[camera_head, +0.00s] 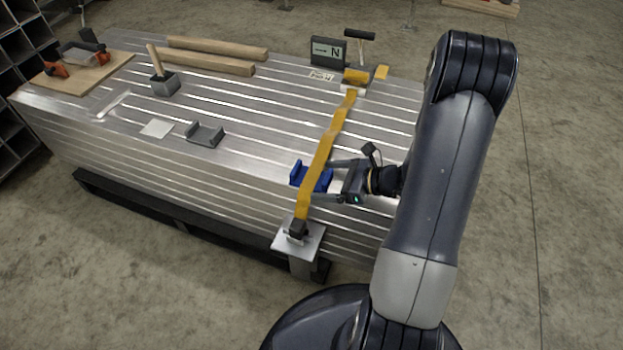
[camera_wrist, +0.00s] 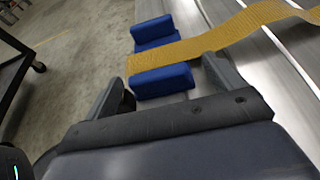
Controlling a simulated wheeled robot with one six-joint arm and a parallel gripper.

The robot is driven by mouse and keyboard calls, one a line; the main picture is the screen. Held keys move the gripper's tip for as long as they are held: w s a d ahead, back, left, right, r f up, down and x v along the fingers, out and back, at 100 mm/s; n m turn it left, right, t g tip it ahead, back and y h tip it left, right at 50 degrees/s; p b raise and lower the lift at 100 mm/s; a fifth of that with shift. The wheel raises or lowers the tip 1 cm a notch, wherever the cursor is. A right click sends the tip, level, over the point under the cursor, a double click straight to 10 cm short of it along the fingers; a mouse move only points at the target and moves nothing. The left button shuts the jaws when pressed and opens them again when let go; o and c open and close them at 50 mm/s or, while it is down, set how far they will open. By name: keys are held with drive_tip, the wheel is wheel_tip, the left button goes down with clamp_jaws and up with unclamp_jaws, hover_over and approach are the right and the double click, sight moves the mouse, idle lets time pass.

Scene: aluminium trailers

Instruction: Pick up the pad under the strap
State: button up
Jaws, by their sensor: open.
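The blue pad (camera_head: 297,176) sits at the near edge of the ribbed aluminium deck, with raised sides. The yellow strap (camera_head: 329,139) runs from the back of the deck across the pad's middle and down to a buckle at the front. My gripper (camera_head: 338,180) is open at the pad's right side, its fingers to either side of the pad's right end. In the wrist view the blue pad (camera_wrist: 163,81) shows as two blue blocks with the strap (camera_wrist: 205,43) lying between them. The fingers (camera_wrist: 170,85) stand apart, and I cannot tell whether they touch the pad.
A grey pad (camera_head: 205,134) and a white card (camera_head: 157,128) lie to the left on the deck (camera_head: 250,110). A metal plate (camera_head: 313,247) projects in front.

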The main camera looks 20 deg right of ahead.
drive_tip(key=c, duration=1.1)
drive_tip(key=shift+r, duration=0.15)
